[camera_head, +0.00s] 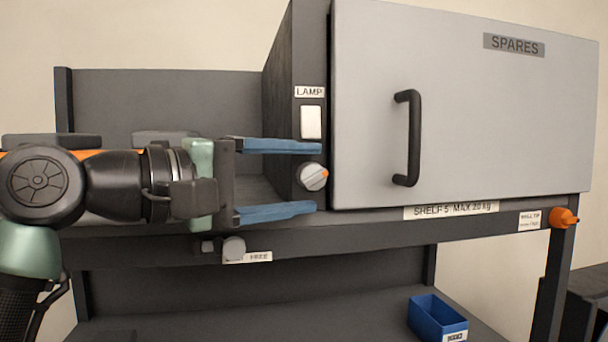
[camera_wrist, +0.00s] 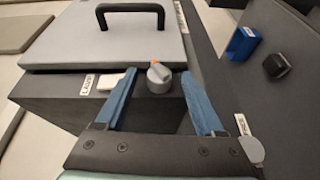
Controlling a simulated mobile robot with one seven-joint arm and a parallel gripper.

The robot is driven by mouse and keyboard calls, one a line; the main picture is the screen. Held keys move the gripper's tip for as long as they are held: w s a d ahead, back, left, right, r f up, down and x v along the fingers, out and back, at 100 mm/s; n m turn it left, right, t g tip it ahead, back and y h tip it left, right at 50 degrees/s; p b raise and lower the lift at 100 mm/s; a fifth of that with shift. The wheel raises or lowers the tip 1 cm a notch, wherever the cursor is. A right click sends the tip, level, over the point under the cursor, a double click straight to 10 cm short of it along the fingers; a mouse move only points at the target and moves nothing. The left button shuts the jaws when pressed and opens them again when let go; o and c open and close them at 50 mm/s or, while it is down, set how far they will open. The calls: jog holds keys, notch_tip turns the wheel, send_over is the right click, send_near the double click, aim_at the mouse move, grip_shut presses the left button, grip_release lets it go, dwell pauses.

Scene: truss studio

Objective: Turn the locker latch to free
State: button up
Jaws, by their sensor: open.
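The latch knob (camera_head: 313,176), round and grey with a raised grip and an orange mark, sits on the dark post left of the locker door (camera_head: 465,110). Its orange mark points right and slightly up in the head view. The knob also shows in the wrist view (camera_wrist: 159,79), mark toward the door. My gripper (camera_head: 318,178) is open, with one blue finger above the knob and one below. In the wrist view my gripper (camera_wrist: 158,75) has its fingertips on either side of the knob, with gaps showing. The door is shut.
A white switch (camera_head: 311,122) labelled LAMP is just above the upper finger. The door's black handle (camera_head: 408,138) stands out to the right. A grey disc (camera_head: 234,248) by a partly hidden label reading FREE is on the rail below. A blue bin (camera_head: 437,318) sits lower right.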

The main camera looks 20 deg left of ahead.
grip_shut()
jog(key=shift+f+b, duration=0.3)
jog(key=shift+b, duration=0.45)
jog(key=t+b, duration=0.1)
jog(key=b, duration=0.1)
jog(key=shift+f+n+h+b, duration=0.25)
jog(key=shift+n+h+b, duration=0.05)
jog(key=shift+b, duration=0.05)
jog(key=n+t+h+b, duration=0.1)
jog(key=b, duration=0.3)
jog(key=shift+f+t+b, duration=0.15)
jog(key=shift+t+b, duration=0.25)
jog(key=shift+r+t+b, duration=0.25)
jog(key=shift+t+b, duration=0.15)
jog(key=shift+b, duration=0.25)
jog(key=shift+n, duration=0.3)
jog(key=shift+r, duration=0.1)
grip_release()
jog(key=shift+d, duration=0.1)
